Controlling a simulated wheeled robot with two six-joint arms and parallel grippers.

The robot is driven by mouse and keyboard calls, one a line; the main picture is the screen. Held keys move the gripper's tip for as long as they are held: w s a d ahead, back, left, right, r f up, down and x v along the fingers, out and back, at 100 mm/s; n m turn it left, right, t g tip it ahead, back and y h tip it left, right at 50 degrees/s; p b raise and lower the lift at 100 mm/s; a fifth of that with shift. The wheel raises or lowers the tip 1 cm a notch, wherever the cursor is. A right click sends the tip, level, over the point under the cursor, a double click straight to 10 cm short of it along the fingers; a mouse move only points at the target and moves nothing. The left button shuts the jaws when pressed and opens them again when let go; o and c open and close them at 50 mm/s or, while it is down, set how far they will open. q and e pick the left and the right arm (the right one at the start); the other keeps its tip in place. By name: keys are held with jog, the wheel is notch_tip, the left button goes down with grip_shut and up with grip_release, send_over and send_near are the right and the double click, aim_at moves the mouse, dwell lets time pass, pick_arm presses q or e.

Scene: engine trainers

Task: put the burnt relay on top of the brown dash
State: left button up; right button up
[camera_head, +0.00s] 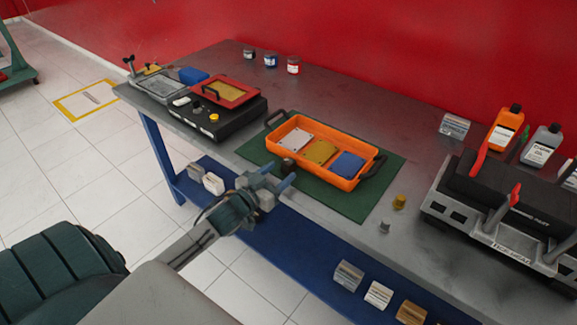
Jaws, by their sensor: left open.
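A small dark brown-black block (288,165), which looks like the burnt relay, sits by the near wall of the orange tray (350,183). My left gripper (277,175) is open at the bench's front edge, its blue fingertips pointing toward the dark block. The block shows just beyond the gap between the fingertips; I cannot tell whether they touch it. I cannot make out a brown dash for certain. A brown-topped box (411,312) is on the lower blue shelf. My right gripper is not in view.
The tray holds white, yellow and blue plates and stands on a green mat (352,208). Small yellow (399,201) and grey (385,226) pieces lie right of it. A grey-black engine trainer (500,215) and bottles stand right. A black case (212,120) stands left.

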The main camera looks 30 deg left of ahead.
aim_at(285, 167)
pick_arm(q)
jog(key=w, duration=0.3)
jog(key=shift+w+d, duration=0.1)
jog(key=shift+w, duration=0.9)
jog(key=c, duration=1.1)
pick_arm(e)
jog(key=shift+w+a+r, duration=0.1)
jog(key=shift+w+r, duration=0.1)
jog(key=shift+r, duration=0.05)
pick_arm(q)
jog(key=shift+r, duration=0.1)
jog(key=shift+c, duration=0.2)
